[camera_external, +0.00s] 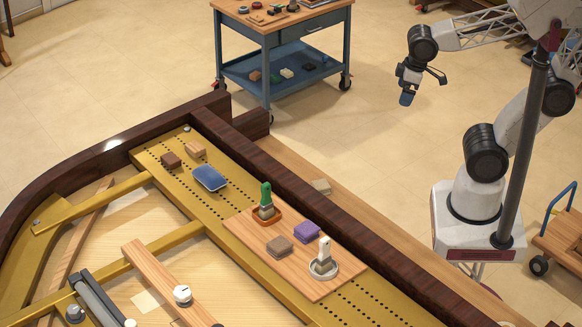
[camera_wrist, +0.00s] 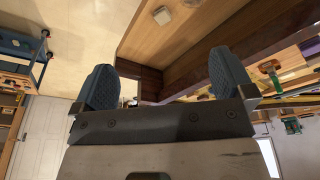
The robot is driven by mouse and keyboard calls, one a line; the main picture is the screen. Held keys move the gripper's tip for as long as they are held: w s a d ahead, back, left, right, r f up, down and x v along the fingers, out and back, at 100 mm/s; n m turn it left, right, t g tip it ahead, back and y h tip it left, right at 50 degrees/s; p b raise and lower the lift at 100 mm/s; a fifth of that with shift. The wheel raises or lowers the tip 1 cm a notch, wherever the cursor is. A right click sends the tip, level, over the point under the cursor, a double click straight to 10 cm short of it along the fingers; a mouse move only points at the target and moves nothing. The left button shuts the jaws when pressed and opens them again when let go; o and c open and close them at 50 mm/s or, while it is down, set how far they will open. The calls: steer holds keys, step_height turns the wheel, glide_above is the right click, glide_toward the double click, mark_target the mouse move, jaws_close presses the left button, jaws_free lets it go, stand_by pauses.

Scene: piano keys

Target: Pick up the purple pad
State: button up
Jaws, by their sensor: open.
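The purple pad (camera_external: 306,231) lies on a wooden board (camera_external: 312,288) on the piano's gold frame in the external view. It is next to a grey-brown pad (camera_external: 279,247) and a white-handled tool on a round dish (camera_external: 323,262). My gripper (camera_external: 406,97) hangs in the air above the floor, to the upper right of the piano and well apart from the pad. In the wrist view its two blue textured fingers (camera_wrist: 165,88) are wide apart with nothing between them. I cannot make out the purple pad in the wrist view.
A green-handled brush (camera_external: 266,198) stands in a tray on the board. A blue pad (camera_external: 209,178) and brown blocks (camera_external: 171,160) lie further left. The dark piano rim (camera_external: 310,210) runs between my arm and the board. A blue cart (camera_external: 283,60) stands behind.

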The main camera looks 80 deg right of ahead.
steer(key=m+g+y, duration=0.8)
steer(key=m+y, duration=0.5)
glide_above(307, 232)
steer(key=w+d, duration=0.2)
steer(key=d, duration=0.3)
step_height(307, 232, down, 10)
steer(key=shift+s+r, duration=0.1)
steer(key=shift+s, duration=0.15)
steer(key=shift+f, duration=1.75)
steer(key=shift+f, duration=0.1)
